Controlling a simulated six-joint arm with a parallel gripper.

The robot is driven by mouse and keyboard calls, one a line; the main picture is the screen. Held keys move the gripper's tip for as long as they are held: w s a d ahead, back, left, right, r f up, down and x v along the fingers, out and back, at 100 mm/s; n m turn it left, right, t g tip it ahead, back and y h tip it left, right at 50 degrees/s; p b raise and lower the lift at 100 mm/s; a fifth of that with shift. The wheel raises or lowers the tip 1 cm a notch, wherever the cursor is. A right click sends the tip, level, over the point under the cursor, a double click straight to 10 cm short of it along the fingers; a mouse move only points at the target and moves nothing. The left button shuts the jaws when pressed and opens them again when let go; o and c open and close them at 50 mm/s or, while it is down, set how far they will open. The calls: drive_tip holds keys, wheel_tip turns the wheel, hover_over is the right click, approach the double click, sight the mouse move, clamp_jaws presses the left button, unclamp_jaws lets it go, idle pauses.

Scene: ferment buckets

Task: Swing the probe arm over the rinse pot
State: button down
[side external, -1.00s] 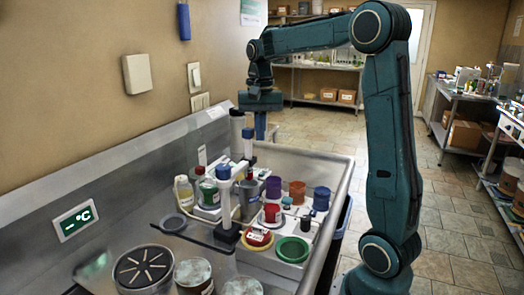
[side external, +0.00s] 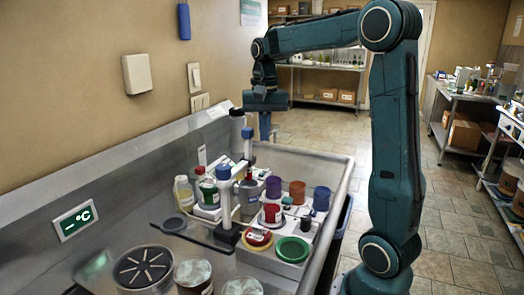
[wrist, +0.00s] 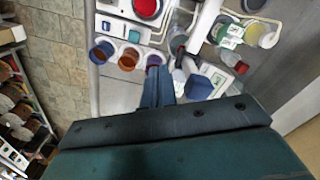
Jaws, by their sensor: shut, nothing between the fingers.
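My gripper (side external: 265,137) is shut and empty, pointing down above the far end of the steel sink. Its fingers also show in the wrist view (wrist: 158,78). A white post with a blue cap (side external: 247,146) stands just left of and below it; a blue cap shows right of the fingers in the wrist view (wrist: 205,82). A second blue-capped post (side external: 224,195) stands nearer on a dark base. I cannot tell which belongs to the probe arm. Purple (side external: 273,187), orange-brown (side external: 297,192) and blue (side external: 321,198) pots stand in a row; which is the rinse pot is unclear.
A red pot (side external: 272,213) and a green ring (side external: 292,249) sit nearer the front. Bottles (side external: 207,191) stand along the wall side. A dark slotted lid (side external: 145,268) lies at the front left. The sink's rim (side external: 335,215) bounds the right side.

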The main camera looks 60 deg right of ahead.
drive_tip(key=shift+r, duration=2.85)
